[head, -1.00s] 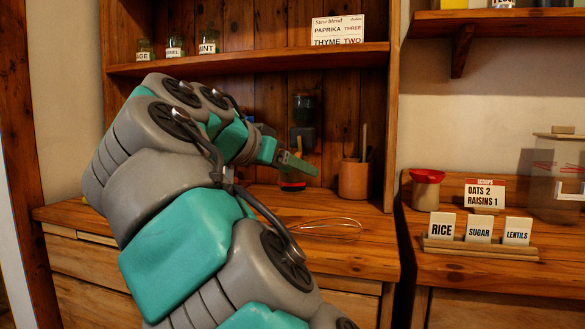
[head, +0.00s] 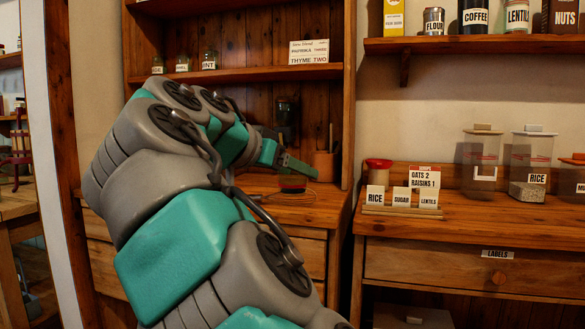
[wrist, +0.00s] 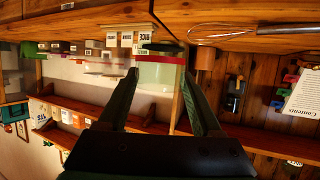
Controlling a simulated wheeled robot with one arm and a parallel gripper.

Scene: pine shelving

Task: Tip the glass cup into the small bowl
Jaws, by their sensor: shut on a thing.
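My gripper (head: 292,165) reaches out over the left counter and is shut on the glass cup. In the wrist view, which is upside down, the cup (wrist: 157,76) is a pale, see-through shape between the fingertips (wrist: 160,80), with a reddish band at one edge. In the head view only a small dark red part of the cup (head: 292,184) shows under the fingers. I cannot tell its tilt or what is in it. I cannot make out the small bowl in either view.
A whisk (wrist: 232,30) and a utensil crock (head: 323,166) are on the left counter. The right counter has a red-lidded jar (head: 378,172), label blocks (head: 401,197) and clear canisters (head: 480,160). Shelves with jars hang above.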

